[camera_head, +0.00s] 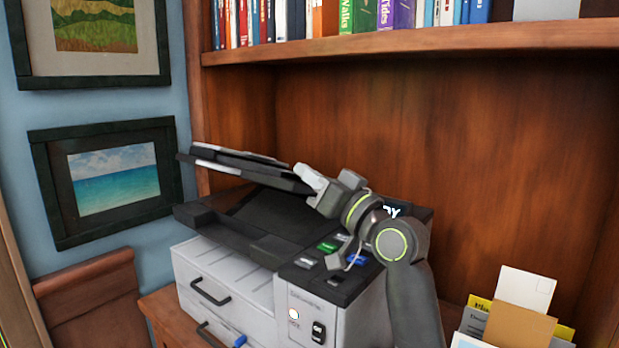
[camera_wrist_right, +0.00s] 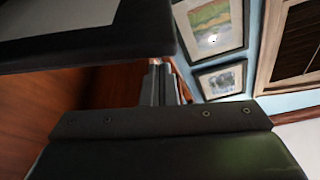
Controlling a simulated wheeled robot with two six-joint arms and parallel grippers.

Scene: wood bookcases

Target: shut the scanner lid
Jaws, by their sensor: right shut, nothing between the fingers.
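The scanner (camera_head: 250,225) is a white and black machine with a control panel at its right. Its dark scanner lid (camera_head: 240,165) is partly raised and tilted over the black bed, with an open gap between them. My right gripper (camera_head: 308,178) is shut and empty at the lid's right end. It looks close to the lid's edge; I cannot tell whether it touches. In the right wrist view a dark slab with a pale panel, likely the lid (camera_wrist_right: 85,45), fills the upper left. My left gripper is not in view.
The scanner stands on a wooden surface inside a bookcase, below a shelf (camera_head: 420,43) of books. A holder with cards and envelopes (camera_head: 520,315) stands at the lower right. Framed pictures (camera_head: 110,180) hang on the blue wall at left.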

